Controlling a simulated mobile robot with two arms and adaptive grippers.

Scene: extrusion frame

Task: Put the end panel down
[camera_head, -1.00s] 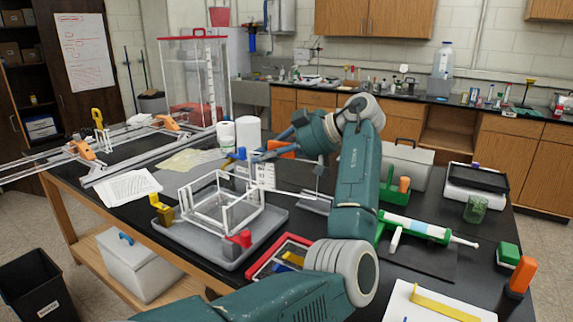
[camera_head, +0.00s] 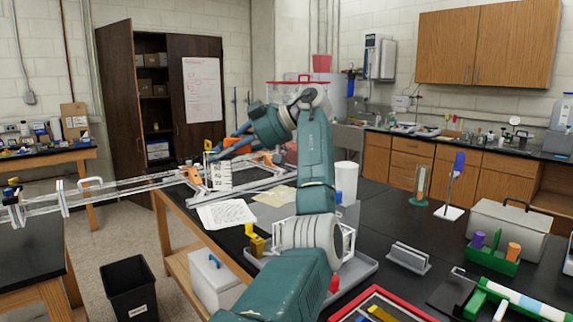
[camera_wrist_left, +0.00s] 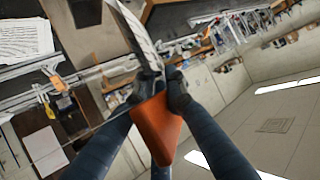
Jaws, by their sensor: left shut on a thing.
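My left gripper (camera_head: 214,154) is over the far left part of the black bench, near the metal rails. It is shut on a pale panel with dark marks (camera_head: 219,173), which I take to be the end panel and which hangs upright below the fingers. In the left wrist view the gripper (camera_wrist_left: 163,86) shows a narrow pale strip (camera_wrist_left: 134,35) and an orange-brown wedge (camera_wrist_left: 157,125) at its fingers; how these parts join is unclear. Whether the panel touches the rails behind it cannot be told. My right gripper is not in view.
The rails (camera_head: 130,187) with orange clamps (camera_head: 193,177) bridge from the left table to the bench. A grey tray (camera_head: 362,270) with a white frame is partly behind my arm. A black bin (camera_head: 130,287) stands on the floor.

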